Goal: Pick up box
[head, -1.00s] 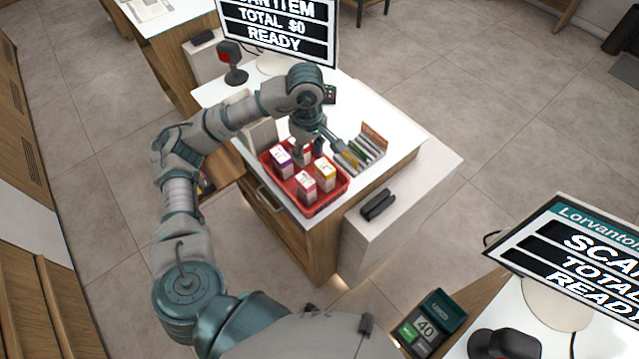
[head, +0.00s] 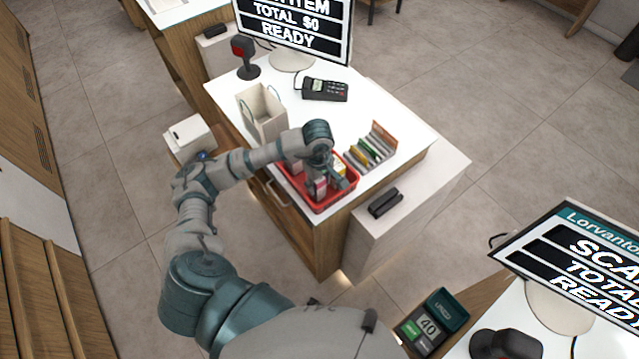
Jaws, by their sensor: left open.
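A red basket (head: 322,207) sits on the front corner of the white counter. It holds small boxes: a pink and white box (head: 319,189) at the front and a yellow and white box (head: 340,166) behind it. Others in the basket are mostly hidden by my arm. My left gripper (head: 328,182) is open and points down over the basket, close to the front box. I cannot tell whether it touches that box. My right gripper is out of view.
A paper bag (head: 262,112), a card terminal (head: 325,89), a scanner (head: 245,58) and a monitor (head: 292,27) stand further back on the counter. A card rack (head: 371,150) is right of the basket. A black device (head: 385,203) lies on the side ledge.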

